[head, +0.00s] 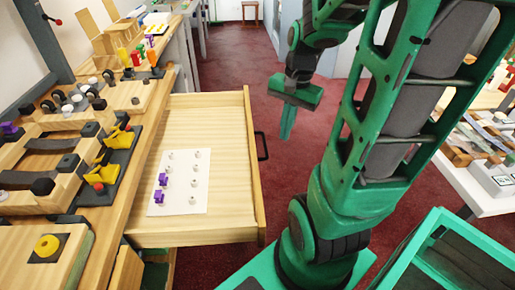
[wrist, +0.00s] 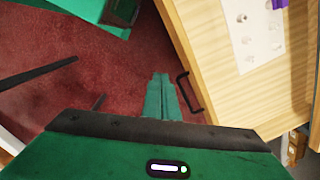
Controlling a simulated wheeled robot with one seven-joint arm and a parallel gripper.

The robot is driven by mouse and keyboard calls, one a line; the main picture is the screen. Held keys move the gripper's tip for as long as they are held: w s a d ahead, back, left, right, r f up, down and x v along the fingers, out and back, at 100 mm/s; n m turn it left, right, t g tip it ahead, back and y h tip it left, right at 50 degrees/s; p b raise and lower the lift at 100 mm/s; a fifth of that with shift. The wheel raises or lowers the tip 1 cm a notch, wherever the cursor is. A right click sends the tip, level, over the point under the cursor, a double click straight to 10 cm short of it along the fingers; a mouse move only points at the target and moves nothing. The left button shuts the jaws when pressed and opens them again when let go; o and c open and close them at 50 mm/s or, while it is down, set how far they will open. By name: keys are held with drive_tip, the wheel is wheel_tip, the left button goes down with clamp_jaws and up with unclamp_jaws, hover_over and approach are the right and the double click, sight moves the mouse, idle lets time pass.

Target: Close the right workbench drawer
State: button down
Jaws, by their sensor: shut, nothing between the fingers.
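The workbench drawer (head: 228,225) is pulled open from the wooden workbench (head: 155,115) at the left in the head view. A black handle (head: 262,146) sits on its front face. Inside lies a white sheet (head: 182,205) with two purple pieces and several small pale pieces. My gripper (head: 287,122) is shut and empty, pointing down over the red floor, to the right of the drawer front and apart from the handle. In the wrist view the shut fingers (wrist: 159,90) are just left of the handle (wrist: 188,93) and the drawer front (wrist: 200,60).
The workbench top carries wooden fixtures, black pads, yellow parts and a yellow button (head: 47,246). A white table (head: 480,190) with sample pieces stands at the right. Red floor (head: 230,60) is open between them.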

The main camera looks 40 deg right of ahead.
drive_tip(key=w+d+f+m+t+y, duration=0.1)
drive_tip(key=w+d+f+m, duration=0.25)
drive_tip(key=w+m, duration=0.25)
drive_tip(key=w+d+f+m+t+y, duration=0.1)
drive_tip(key=w+d+f+m+y, duration=0.1)
drive_tip(key=w+f+m, duration=0.3)
drive_tip(key=x, duration=0.9)
drive_tip(key=shift+f, duration=0.4)
drive_tip(key=shift+w, duration=0.1)
